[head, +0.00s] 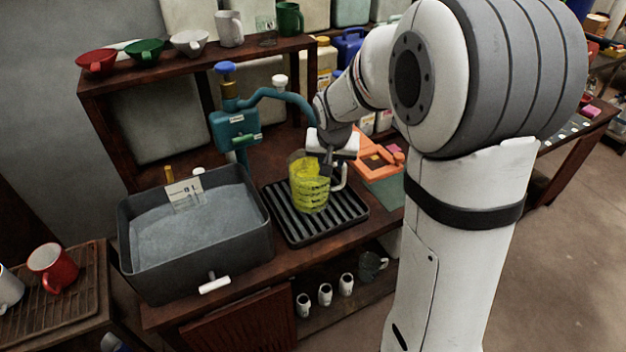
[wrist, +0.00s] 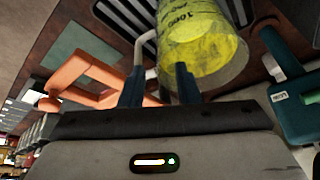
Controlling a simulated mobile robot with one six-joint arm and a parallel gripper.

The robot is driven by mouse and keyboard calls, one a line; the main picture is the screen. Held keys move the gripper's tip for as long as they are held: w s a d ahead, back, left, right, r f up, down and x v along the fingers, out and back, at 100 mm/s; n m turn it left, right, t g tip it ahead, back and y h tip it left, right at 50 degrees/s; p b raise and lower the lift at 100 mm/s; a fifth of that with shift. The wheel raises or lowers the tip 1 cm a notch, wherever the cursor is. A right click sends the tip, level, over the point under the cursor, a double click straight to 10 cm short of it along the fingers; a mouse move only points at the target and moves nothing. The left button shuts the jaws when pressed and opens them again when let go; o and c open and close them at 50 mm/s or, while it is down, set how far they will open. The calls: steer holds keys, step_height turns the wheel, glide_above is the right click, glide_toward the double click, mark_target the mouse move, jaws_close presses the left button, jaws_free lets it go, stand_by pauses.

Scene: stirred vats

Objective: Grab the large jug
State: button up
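A clear jug (head: 309,186) with yellow contents and dark measuring marks stands upright on the black ribbed drip tray (head: 290,232). Its pale handle (head: 341,178) is on its right side. The jug (wrist: 205,40) also shows in the wrist view, with "1000" printed on it. The handle (wrist: 141,50) reaches down close to my left fingertip there. My gripper (wrist: 158,84) has its two dark fingers apart beside the jug, on the handle side. I cannot tell whether the handle lies between them. In the head view my wrist is just above and right of the jug.
A teal tap stand (head: 236,128) rises behind the tray. A grey basin (head: 195,235) is to the left. An orange frame (head: 378,150) lies right of the jug. A wooden shelf (head: 200,62) behind holds several scoops and mugs.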

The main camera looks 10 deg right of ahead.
steer(key=x, duration=0.7)
steer(key=shift+w+d+f, duration=0.15)
steer(key=shift+w, duration=0.2)
steer(key=shift+c, duration=0.4)
jaws_close()
stand_by(0.6)
